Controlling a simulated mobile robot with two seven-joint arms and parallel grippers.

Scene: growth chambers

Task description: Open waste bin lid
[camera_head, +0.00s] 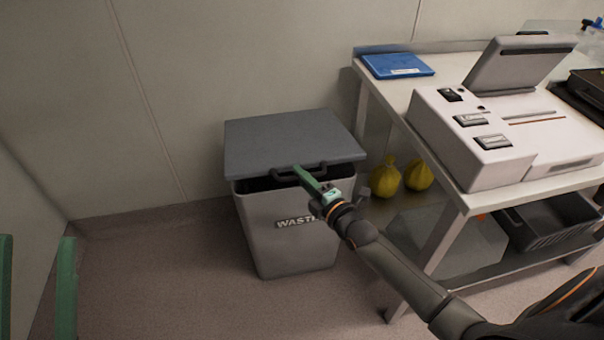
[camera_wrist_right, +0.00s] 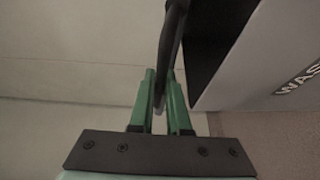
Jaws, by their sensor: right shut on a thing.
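The grey waste bin (camera_head: 290,235) stands on the floor against the wall, with "WASTE" lettering on its front. Its flat dark grey lid (camera_head: 285,138) is tilted up a little at the front, and a dark gap shows between the lid and the rim. A dark handle (camera_head: 318,167) is on the lid's front edge. My right gripper (camera_head: 302,174) is shut on this handle. In the right wrist view the handle (camera_wrist_right: 171,45) runs between the green fingers. My left gripper (camera_head: 36,285) is at the lower left edge, its green fingers wide apart and empty.
A white table (camera_head: 455,190) stands right of the bin, holding a white device (camera_head: 480,135) and a blue flat box (camera_head: 397,65). Yellow bags (camera_head: 385,180) and a dark crate (camera_head: 550,222) are beneath. The floor left of the bin is clear.

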